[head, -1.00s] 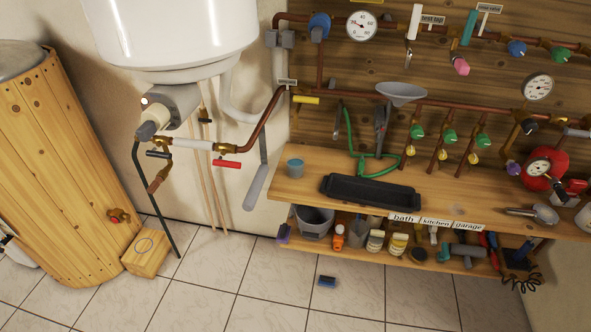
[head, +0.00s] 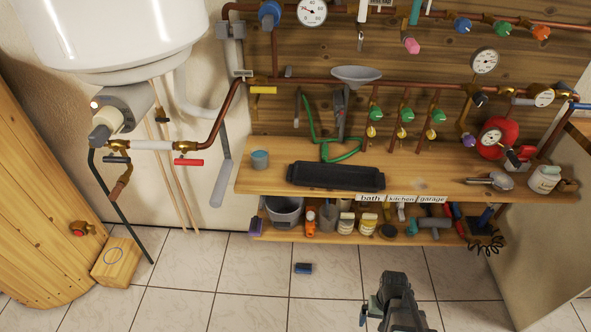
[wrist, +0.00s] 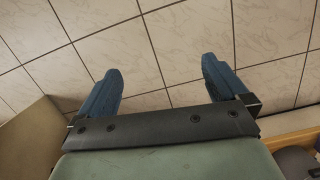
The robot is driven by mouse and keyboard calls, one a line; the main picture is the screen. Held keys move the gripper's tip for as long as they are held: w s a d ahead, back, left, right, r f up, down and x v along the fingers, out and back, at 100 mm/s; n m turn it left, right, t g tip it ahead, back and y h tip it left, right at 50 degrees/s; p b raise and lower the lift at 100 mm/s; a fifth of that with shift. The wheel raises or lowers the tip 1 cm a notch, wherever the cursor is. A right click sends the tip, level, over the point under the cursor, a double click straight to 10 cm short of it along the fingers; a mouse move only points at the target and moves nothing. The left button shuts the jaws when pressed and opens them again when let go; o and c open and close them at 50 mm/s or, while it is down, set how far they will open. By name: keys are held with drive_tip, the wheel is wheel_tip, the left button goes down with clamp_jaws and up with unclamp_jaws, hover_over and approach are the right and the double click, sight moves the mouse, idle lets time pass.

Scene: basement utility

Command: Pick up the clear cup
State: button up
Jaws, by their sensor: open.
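A small blue-grey cup (head: 260,159), which looks see-through, stands upright at the left end of the wooden shelf top in the head view. A greyer small cup (head: 327,217) stands on the lower shelf among bottles; I cannot tell for sure which of the two is the clear one. My gripper (head: 370,314) is low at the bottom of the head view, in front of the shelf and well apart from both cups. In the wrist view my gripper (wrist: 160,82) has its two blue fingers spread wide, with only floor tiles between them. Neither cup is seen there.
A black tray (head: 335,177) lies right of the blue-grey cup. A grey bucket (head: 284,211) and several bottles fill the lower shelf. Pipes and a grey funnel (head: 356,75) are above the shelf. The front floor is mostly clear.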

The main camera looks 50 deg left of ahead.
drive_tip(key=w+a+r+n+t+y, duration=0.1)
drive_tip(key=a+r, duration=0.3)
drive_tip(key=a, duration=0.4)
drive_tip(key=w+a+r+n+t, duration=0.1)
drive_tip(key=a+r, duration=0.2)
drive_tip(key=a, duration=0.6)
drive_tip(key=n+t+y, duration=0.1)
drive_tip(key=n+y, duration=0.3)
drive_tip(key=y, duration=0.1)
approach(259, 152)
drive_tip(key=s+d, duration=0.2)
drive_tip(key=d, duration=0.2)
drive_tip(key=a+f, duration=0.2)
drive_tip(key=w+a+f, duration=0.1)
drive_tip(key=a+f, duration=0.1)
drive_tip(key=w+a+f, duration=0.1)
drive_tip(key=a+f, duration=0.1)
drive_tip(key=f, duration=0.1)
drive_tip(key=shift+w+a, duration=0.25)
drive_tip(key=shift+a, duration=0.15)
drive_tip(key=shift+w+x, duration=0.1)
drive_tip(key=shift+x, duration=1.15)
drive_tip(key=shift+w+x, duration=0.15)
drive_tip(key=shift+x, duration=1.15)
drive_tip(key=shift+r, duration=0.1)
drive_tip(key=c, duration=1.3)
drive_tip(key=shift+r, duration=0.1)
